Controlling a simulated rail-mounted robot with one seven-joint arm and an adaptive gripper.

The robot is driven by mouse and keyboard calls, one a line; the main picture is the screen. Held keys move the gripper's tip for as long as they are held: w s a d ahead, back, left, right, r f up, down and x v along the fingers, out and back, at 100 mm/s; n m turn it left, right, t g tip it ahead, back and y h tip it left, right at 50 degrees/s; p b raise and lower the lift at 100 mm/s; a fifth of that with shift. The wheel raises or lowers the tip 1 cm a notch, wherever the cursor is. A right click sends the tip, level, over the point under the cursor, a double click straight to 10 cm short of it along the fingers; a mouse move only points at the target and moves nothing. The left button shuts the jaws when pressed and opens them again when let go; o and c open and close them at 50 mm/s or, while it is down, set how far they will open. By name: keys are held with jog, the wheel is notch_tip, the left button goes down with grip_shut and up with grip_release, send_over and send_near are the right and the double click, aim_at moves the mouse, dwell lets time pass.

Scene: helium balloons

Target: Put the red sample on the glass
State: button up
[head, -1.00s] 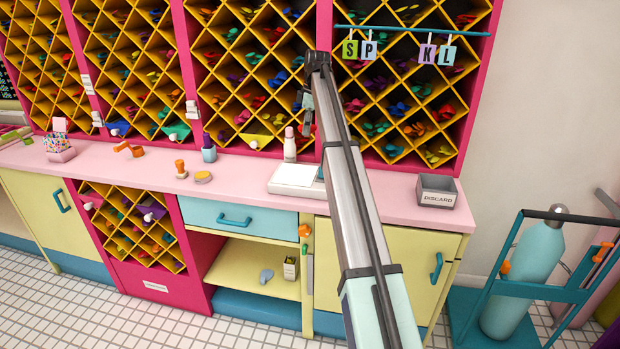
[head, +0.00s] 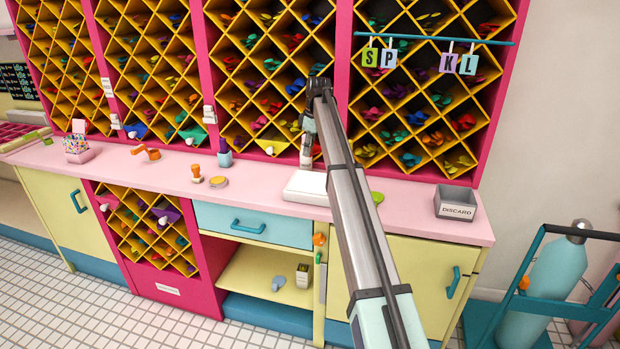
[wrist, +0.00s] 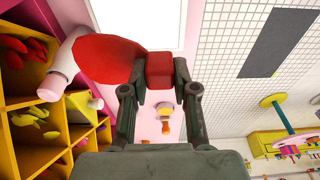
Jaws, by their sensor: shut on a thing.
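The red sample (wrist: 103,58) is a flat, rounded red balloon shape with a narrow block-like end. My gripper (wrist: 160,76) is shut on that end in the wrist view. The wide part sticks out to the left of the fingers. A white panel with a grey rim (wrist: 140,15), apparently the glass, lies beyond the sample at the top of the wrist view. In the head view the white panel (head: 305,188) lies on the pink counter, partly behind my arm. My gripper (head: 307,128) is above and behind it there; the sample is not clear in that view.
A white bottle with a pink cap (wrist: 52,85) is close to the sample's left side in the wrist view. Yellow diamond racks (head: 265,90) rise behind the counter. A grey discard box (head: 455,203) stands right; an orange stamp (head: 196,173) and yellow disc (head: 218,181) stand left.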

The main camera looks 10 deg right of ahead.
aim_at(307, 187)
notch_tip(307, 187, down, 13)
jog(key=p, duration=0.3)
jog(key=shift+f, duration=0.2)
jog(key=o, duration=0.8)
jog(key=shift+r, duration=0.15)
jog(key=r+b, duration=0.1)
jog(key=r, duration=0.3)
jog(key=d+r+b, duration=0.1)
jog(key=r, duration=0.3)
jog(key=r+b, duration=0.1)
jog(key=r, duration=0.3)
jog(key=shift+s+d, duration=0.3)
jog(key=shift+s, duration=0.05)
